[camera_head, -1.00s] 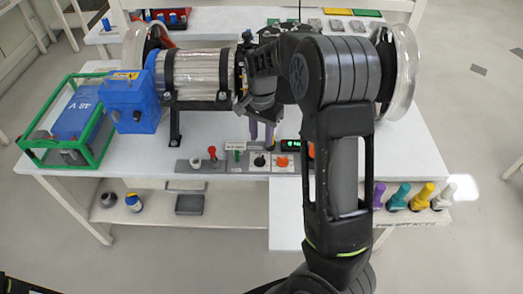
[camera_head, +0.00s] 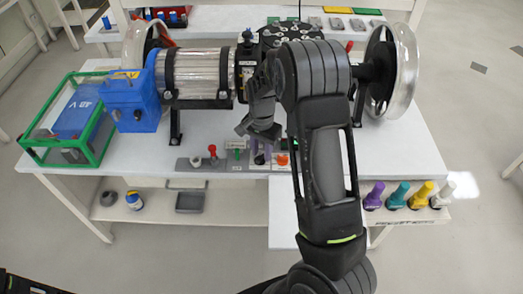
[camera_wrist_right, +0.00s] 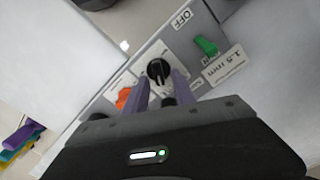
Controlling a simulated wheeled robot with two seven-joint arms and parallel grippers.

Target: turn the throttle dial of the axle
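The throttle dial is a round black knob with a white pointer mark on a white plate, seen in the right wrist view (camera_wrist_right: 158,70). In the head view, it is mostly hidden by my right gripper (camera_head: 260,154). That gripper points down at the control panel (camera_head: 205,165) at the table's front edge. In the wrist view, its two purple fingers (camera_wrist_right: 161,84) stand apart, with the dial between their tips. I cannot tell whether they touch it. My left gripper is not in view; only a dark part of my left arm shows at the lower left.
An orange knob (camera_wrist_right: 124,97) sits close to one finger, and a green switch (camera_wrist_right: 206,46) lies on the other side. A red-topped lever (camera_head: 212,151) stands left on the panel. The axle with its motor (camera_head: 197,72) and right wheel (camera_head: 404,70) stands behind.

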